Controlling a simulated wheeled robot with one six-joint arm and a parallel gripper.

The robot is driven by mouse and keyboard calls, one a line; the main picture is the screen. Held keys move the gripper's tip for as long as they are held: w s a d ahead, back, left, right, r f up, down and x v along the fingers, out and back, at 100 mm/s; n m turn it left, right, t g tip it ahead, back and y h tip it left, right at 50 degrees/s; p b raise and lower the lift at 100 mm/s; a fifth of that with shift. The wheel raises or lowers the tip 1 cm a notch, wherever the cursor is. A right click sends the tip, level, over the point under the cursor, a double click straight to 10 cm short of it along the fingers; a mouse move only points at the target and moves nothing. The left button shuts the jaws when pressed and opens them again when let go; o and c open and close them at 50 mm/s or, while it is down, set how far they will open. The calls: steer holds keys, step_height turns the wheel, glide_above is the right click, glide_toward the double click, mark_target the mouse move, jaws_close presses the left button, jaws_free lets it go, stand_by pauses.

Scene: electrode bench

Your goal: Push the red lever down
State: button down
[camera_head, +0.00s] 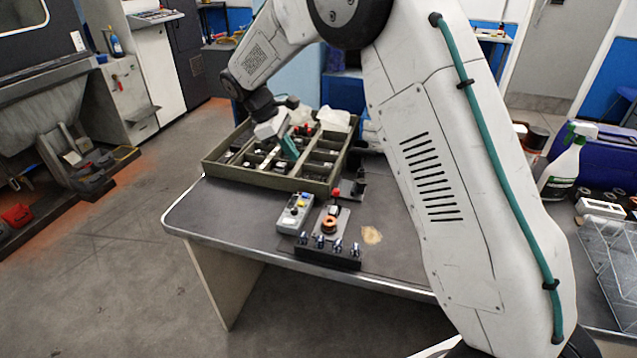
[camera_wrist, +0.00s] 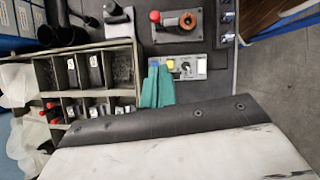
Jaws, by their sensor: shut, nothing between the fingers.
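The red lever shows as a red ball knob (camera_head: 336,192) standing up on a small grey plate with a copper-coloured ring (camera_head: 329,225), on the dark bench top. In the wrist view the red knob (camera_wrist: 155,17) is at the top, left of the copper ring (camera_wrist: 188,20). My gripper (camera_head: 291,150) has teal fingers and is over the compartment tray, behind and left of the lever, apart from it. In the wrist view my gripper (camera_wrist: 157,72) is shut and empty, its tips pointing towards the grey button box. The lever's lower stem is hard to make out.
The grey button box (camera_head: 295,213) stands just left of the lever plate. A black block with several knobs (camera_head: 330,250) is in front. A dark upright fixture (camera_head: 358,186) stands behind. The green compartment tray (camera_head: 222,172) fills the back left. Bench space right of the lever is clear.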

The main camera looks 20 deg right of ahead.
glide_toward(336, 200)
steer(key=w+a+f, duration=0.2)
steer(key=d, duration=0.1)
steer(key=s+d+f, duration=0.1)
steer(key=d, duration=0.1)
steer(key=shift+s+d+f, duration=0.2)
steer(key=shift+s+d, duration=0.05)
steer(key=shift+s, duration=0.15)
